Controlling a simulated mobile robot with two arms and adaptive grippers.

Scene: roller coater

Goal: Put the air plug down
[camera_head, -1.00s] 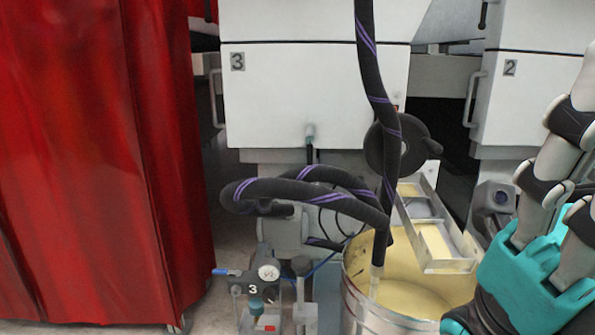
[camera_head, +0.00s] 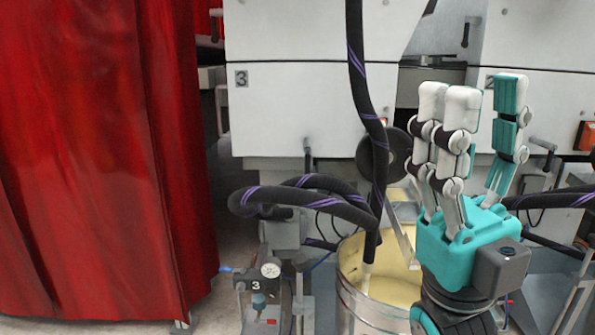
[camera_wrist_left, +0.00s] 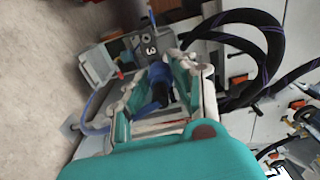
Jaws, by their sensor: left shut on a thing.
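In the left wrist view, my left gripper (camera_wrist_left: 167,80) is shut on a small dark-blue piece, seemingly the air plug (camera_wrist_left: 160,76), between its teal and grey fingers. The fingers hide part of it, so its exact shape is unclear. A grey unit marked 3 (camera_wrist_left: 148,44) lies just beyond the fingertips; I cannot tell whether the plug touches it. The unit also shows in the head view, with a round gauge (camera_head: 270,270). My left gripper is outside the head view. My right gripper (camera_head: 480,92) is open and empty, its fingers pointing up, in front of the machines.
A metal bucket (camera_head: 350,290) of yellowish liquid stands right of the gauge unit. Thick black hoses with purple stripes (camera_head: 355,70) hang into and loop beside it. A red curtain (camera_head: 100,160) fills the left. White machine panels (camera_head: 310,110) stand behind.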

